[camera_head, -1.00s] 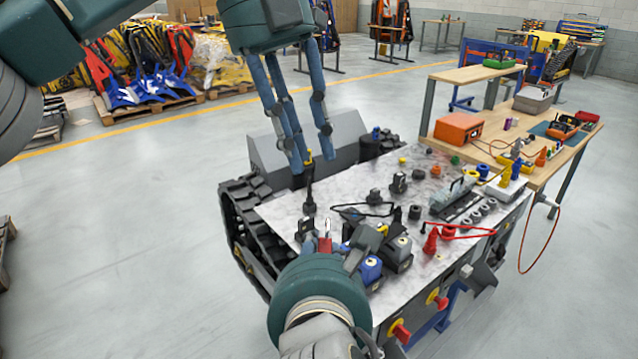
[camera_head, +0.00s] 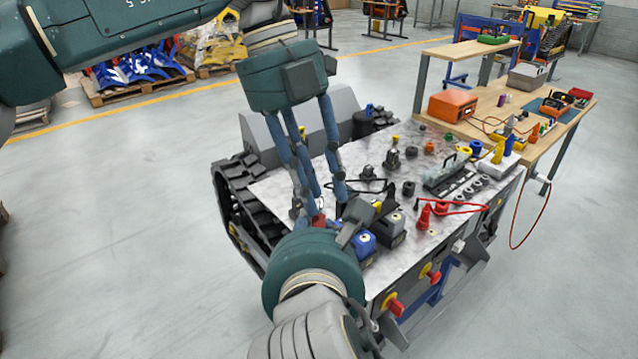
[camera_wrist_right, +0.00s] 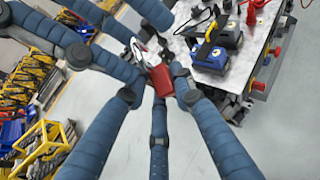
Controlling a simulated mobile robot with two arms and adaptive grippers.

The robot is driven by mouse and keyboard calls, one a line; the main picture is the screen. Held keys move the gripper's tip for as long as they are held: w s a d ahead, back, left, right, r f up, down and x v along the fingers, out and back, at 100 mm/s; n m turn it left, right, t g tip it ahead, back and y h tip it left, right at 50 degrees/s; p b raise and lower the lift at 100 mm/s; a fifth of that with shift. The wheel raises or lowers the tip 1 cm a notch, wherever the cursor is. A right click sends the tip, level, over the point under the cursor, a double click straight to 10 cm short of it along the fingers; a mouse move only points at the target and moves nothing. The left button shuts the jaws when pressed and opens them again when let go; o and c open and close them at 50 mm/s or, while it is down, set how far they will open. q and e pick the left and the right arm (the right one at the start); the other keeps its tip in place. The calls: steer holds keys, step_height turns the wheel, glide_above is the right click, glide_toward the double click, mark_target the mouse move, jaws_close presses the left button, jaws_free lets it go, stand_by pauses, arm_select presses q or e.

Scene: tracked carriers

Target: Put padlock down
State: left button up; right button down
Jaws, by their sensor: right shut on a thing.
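The padlock has a red body (camera_head: 319,221) and a silver shackle, clearest in the right wrist view (camera_wrist_right: 161,80). My right gripper (camera_wrist_right: 158,97) is shut on the red body, holding it above the near-left part of the marble-patterned top (camera_head: 270,190). My left gripper (camera_head: 320,203) points down over it from above. Its blue fingers look spread, with tips close to the shackle in the right wrist view (camera_wrist_right: 138,50); I cannot tell whether they touch it. The right hand and the left fingers hide part of the padlock in the head view.
A blue padlock-like block (camera_head: 363,243) and a dark box (camera_head: 391,230) stand just right of my right gripper. Red lockout pieces (camera_head: 425,214) and several small dark parts stand farther right. Red-yellow switches (camera_head: 394,306) stick out of the front. A wooden workbench (camera_head: 490,103) stands behind.

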arm_select(q)
steer(key=shift+s+d+f, duration=0.1)
steer(key=shift+s+d, duration=0.05)
steer(key=shift+s, duration=0.1)
jaws_close()
arm_select(e)
steer(key=shift+a+r, duration=0.15)
steer(key=shift+r, duration=0.05)
steer(key=c, duration=1.4)
jaws_free()
arm_select(q)
steer(key=shift+w, duration=0.1)
arm_select(e)
steer(key=shift+o, duration=0.2)
steer(key=shift+f, duration=0.15)
